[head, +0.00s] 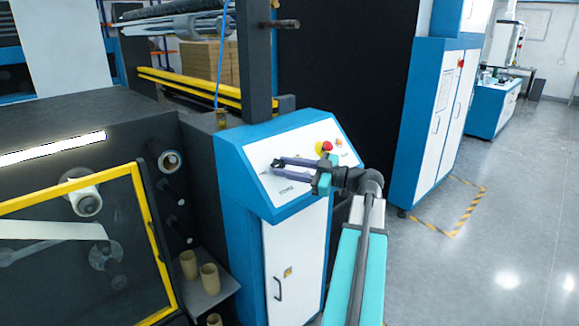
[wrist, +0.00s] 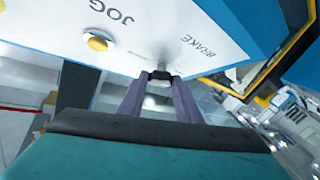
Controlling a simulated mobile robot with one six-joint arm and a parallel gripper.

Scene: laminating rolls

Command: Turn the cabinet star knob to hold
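The cabinet is blue with a white sloped control panel (head: 314,144). The star knob (wrist: 161,75) shows in the wrist view as a small dark piece on a short stem from the panel, near the word BRAKE. My gripper (head: 276,167) reaches across the panel from the right, its two fingers at the panel's left part. In the wrist view my gripper (wrist: 159,80) has a fingertip on each side of the knob, seemingly touching it. The fingers hide most of the knob, and its pointing direction cannot be read. No hold mark is legible.
A red mushroom button (head: 327,146) on yellow sits at the panel's upper right. A yellow button (wrist: 97,41) is beside the word JOG. A yellow-framed guard door (head: 151,225) stands left of the cabinet. Open grey floor (head: 480,270) lies to the right.

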